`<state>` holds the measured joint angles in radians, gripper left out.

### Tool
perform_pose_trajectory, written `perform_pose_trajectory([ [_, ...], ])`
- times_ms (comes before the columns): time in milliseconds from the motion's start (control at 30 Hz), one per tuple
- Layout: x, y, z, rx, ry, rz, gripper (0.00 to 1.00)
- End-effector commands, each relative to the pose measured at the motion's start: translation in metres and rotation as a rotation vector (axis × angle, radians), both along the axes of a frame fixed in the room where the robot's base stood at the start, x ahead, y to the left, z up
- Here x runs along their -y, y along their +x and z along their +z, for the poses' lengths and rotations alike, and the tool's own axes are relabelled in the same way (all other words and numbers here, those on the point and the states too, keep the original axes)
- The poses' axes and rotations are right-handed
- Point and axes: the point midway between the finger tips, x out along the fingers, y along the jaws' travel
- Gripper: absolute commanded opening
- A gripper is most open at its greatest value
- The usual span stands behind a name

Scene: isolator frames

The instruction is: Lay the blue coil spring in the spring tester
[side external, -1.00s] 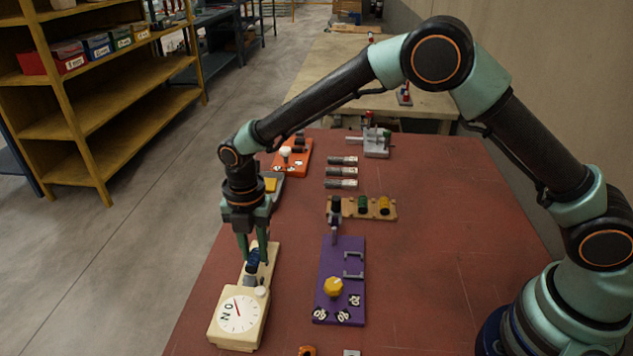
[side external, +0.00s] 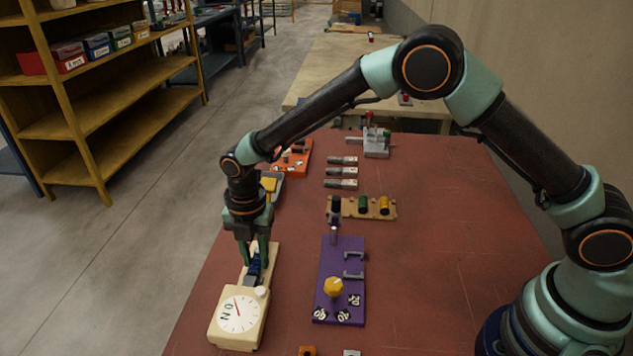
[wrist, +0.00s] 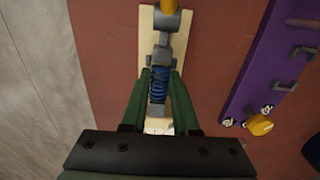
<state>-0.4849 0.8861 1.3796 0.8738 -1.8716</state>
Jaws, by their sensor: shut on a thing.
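The spring tester (side external: 240,317) is a cream block with a round dial and a white knob, at the near left of the red table. My gripper (side external: 255,262) points down over its narrow far part. In the wrist view my gripper (wrist: 160,95) is shut with its green fingers on either side of the blue coil spring (wrist: 158,85). The spring lies lengthwise between two grey metal seats of the tester, in line with them. In the side view the fingers mostly hide the spring. I cannot tell whether it rests fully in the seats.
A purple panel (side external: 326,262) with a yellow knob stands to the right of the tester. A wooden rack (side external: 384,216) holds several coloured coils behind it. An orange device (side external: 303,160) and a grey fixture (side external: 377,150) are farther back. The table's right side is clear.

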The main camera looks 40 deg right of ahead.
Motion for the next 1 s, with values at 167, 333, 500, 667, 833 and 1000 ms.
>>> perform_pose_trajectory([
  [167,0.000,0.000,-0.001,0.000,0.000,0.000,0.63],
  [333,0.000,0.000,-0.001,-0.001,-0.001,0.000,0.63],
  [500,0.000,0.000,0.002,0.000,0.000,0.000,0.63],
  [667,0.000,0.001,0.020,0.003,0.001,0.000,0.63],
  [833,-0.001,0.001,0.055,0.004,0.003,0.000,0.63],
  [1000,0.000,0.001,0.088,0.004,0.002,0.000,0.63],
])
